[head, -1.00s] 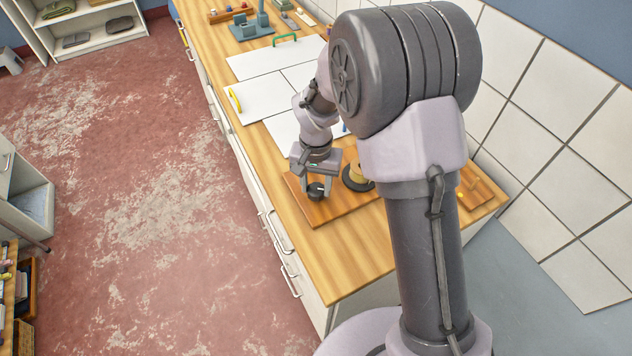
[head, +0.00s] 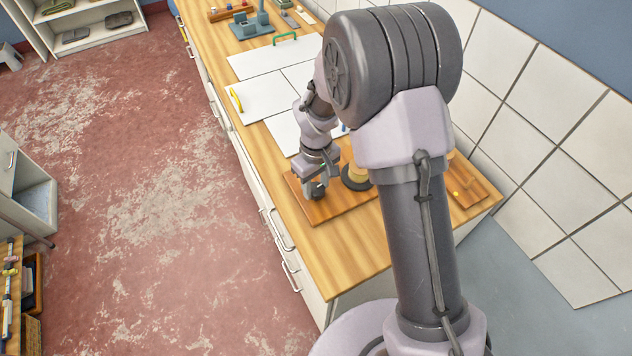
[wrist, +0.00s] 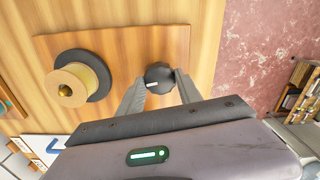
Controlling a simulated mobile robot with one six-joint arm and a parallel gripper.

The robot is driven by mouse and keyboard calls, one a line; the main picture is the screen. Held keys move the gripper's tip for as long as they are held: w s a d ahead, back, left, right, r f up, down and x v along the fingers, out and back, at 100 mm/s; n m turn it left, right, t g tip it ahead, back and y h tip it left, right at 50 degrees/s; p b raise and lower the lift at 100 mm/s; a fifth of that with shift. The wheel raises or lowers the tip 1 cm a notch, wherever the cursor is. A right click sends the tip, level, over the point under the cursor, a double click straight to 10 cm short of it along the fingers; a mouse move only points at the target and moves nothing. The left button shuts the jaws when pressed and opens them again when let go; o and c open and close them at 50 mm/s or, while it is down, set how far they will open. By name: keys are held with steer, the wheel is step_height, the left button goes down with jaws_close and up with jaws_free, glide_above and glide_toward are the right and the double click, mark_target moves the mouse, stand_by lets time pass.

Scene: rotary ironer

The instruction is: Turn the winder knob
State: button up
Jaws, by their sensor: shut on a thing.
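The winder knob (wrist: 158,76) is a small dark round knob with a white pointer line, on a brown wooden board (wrist: 118,42). In the wrist view my gripper (wrist: 160,84) has a finger on each side of it and is shut on it. In the head view my gripper (head: 315,190) is low over the board's left part and mostly hides the knob. A spool (wrist: 80,82) of yellowish winding with a brass tip stands on a dark disc beside the knob. The spool (head: 357,175) is partly hidden by my arm in the head view.
The board lies on a long wooden counter (head: 345,262). White panels (head: 262,100) with a yellow handle and a green handle lie farther along the counter. A tiled wall (head: 545,150) stands on the right. Open red floor (head: 150,210) is on the left.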

mark_target(316, 188)
steer(key=shift+n, duration=0.8)
steer(key=o, duration=1.4)
steer(key=shift+c, duration=0.2)
step_height(316, 188, up, 17)
steer(key=p, duration=0.4)
steer(key=shift+r+p, duration=0.2)
steer(key=shift+p, duration=0.1)
